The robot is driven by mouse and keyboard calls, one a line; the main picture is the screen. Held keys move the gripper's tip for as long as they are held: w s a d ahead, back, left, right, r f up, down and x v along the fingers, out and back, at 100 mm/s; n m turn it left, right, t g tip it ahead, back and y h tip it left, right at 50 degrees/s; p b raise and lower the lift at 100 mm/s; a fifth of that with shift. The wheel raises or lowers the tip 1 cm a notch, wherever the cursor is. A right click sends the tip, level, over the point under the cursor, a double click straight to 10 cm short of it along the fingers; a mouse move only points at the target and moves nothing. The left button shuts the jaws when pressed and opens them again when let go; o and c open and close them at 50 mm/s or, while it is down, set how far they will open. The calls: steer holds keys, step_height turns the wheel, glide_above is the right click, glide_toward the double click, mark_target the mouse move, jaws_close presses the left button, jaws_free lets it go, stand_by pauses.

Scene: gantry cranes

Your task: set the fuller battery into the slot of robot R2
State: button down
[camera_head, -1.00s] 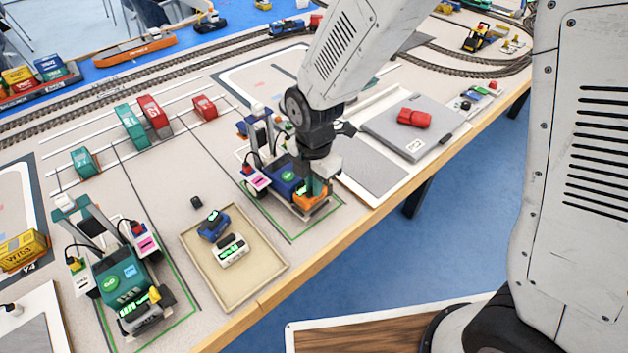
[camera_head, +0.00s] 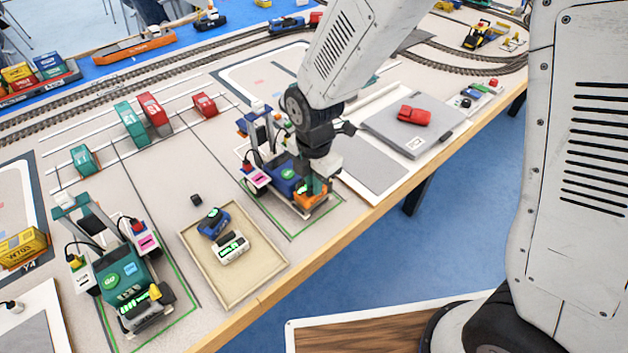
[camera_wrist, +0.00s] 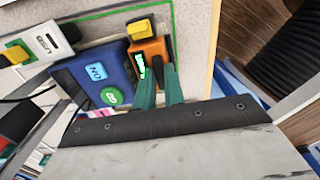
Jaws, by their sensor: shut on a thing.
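My gripper (camera_wrist: 159,80) is shut on an orange battery (camera_wrist: 149,52) with a lit green display; its teal fingers reach over one end. The battery sits at the front end of the blue robot (camera_wrist: 92,78), close beside its body and by a yellow block (camera_wrist: 140,28). Whether it is fully seated cannot be told. In the head view, the orange battery (camera_head: 308,203) is partly hidden by my gripper (camera_head: 319,186). A blue battery (camera_head: 213,222) and a white battery (camera_head: 231,247), the latter with a green display, lie in the beige tray (camera_head: 234,293).
A green robot (camera_head: 124,278) stands left of the tray, with a dark, green-lit piece at its front. A small black cube (camera_head: 196,200) lies behind the tray. A grey plate (camera_head: 390,140) with a red car (camera_head: 414,116) is at right. The table edge (camera_head: 350,222) runs close by.

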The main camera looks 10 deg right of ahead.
steer(key=shift+f, duration=0.7)
stand_by(1.0)
steer(key=c, duration=1.4)
jaws_free()
step_height(320, 180, up, 8)
steer(key=shift+f, duration=0.1)
steer(key=shift+s+m, duration=0.1)
steer(key=shift+m, duration=0.4)
steer(key=s+d+r+m+t, duration=0.1)
steer(key=s+d+r+m, duration=1.6)
steer(key=m, duration=0.7)
steer(key=s+d, duration=0.2)
steer(key=d, duration=0.1)
steer(key=shift+s+d+m, duration=0.15)
steer(key=shift+d+m, duration=0.15)
steer(key=shift+d, duration=0.1)
